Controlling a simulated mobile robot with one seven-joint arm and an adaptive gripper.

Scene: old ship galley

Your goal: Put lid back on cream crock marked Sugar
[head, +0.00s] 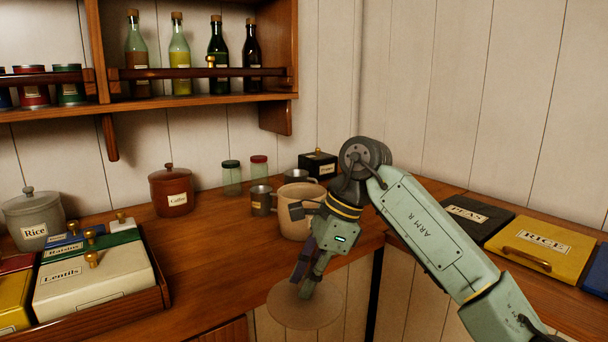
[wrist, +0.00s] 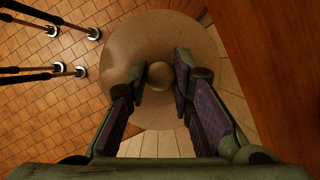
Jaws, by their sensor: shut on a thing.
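My gripper (head: 304,288) is shut on the knob of a round, beige lid (head: 283,312). In the wrist view the lid (wrist: 150,38) lies flat beyond the fingertips (wrist: 160,78), its round knob between the two purple-padded fingers. The lid is held out past the counter's front edge, over the floor. A cream crock (head: 289,226) stands on the counter behind my gripper, near the corner, and no lid shows on it. My wrist covers its right side. No Sugar label can be read on it.
Small metal mugs (head: 261,200) and two glass jars (head: 231,178) stand close behind and left of the crock. A black box (head: 318,164) is behind it. A lidded brown Coffee crock (head: 171,192) is farther left. The counter's front middle (head: 215,265) is clear.

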